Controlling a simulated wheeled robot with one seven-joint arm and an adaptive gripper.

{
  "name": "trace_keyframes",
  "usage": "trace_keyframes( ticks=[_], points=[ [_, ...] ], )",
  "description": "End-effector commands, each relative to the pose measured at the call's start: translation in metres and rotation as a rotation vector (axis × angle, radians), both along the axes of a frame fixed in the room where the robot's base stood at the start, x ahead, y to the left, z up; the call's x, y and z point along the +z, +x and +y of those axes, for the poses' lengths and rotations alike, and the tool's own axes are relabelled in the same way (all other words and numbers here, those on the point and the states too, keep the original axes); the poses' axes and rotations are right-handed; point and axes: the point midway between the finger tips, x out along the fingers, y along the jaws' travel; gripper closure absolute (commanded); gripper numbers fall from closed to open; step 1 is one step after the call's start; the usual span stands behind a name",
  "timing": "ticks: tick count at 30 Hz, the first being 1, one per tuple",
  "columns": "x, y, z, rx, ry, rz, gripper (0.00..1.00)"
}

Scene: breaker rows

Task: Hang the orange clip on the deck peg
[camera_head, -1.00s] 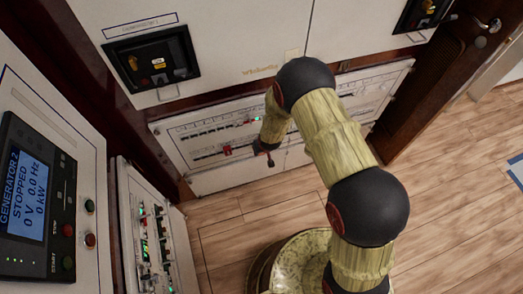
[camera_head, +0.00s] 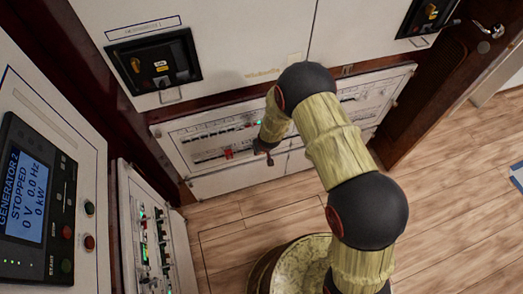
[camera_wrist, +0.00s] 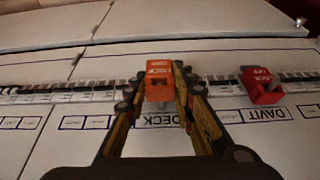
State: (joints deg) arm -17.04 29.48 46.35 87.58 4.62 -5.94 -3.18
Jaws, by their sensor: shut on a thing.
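In the wrist view the orange clip (camera_wrist: 159,82) with "LOCK" lettering is held between the two fingertips of my gripper (camera_wrist: 164,92), which is shut on it. The clip is in front of the breaker row, just above the "DECK" label (camera_wrist: 157,120). The deck peg is hidden behind the clip and fingers. I cannot tell whether the clip touches it. In the head view my gripper (camera_head: 264,150) is close to the low breaker panel (camera_head: 205,185); the orange clip cannot be made out there.
A red lock clip (camera_wrist: 262,86) sits on the row above the "DAVIT" label (camera_wrist: 260,115), right of my gripper; it also shows in the head view (camera_head: 228,154). A side breaker panel (camera_head: 180,245) and a generator panel (camera_head: 30,190) stand left. Wooden floor (camera_head: 460,200) is open at right.

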Motion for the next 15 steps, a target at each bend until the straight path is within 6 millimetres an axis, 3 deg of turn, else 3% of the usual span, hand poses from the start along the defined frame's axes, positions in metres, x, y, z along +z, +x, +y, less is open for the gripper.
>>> trace_keyframes(
  ticks=[14, 15],
  points=[
    [-0.0001, 0.0109, 0.0031, 0.001, 0.000, 0.000, 1.00],
    [0.0000, 0.0112, 0.0032, 0.001, 0.000, 0.000, 0.75]
  ],
)
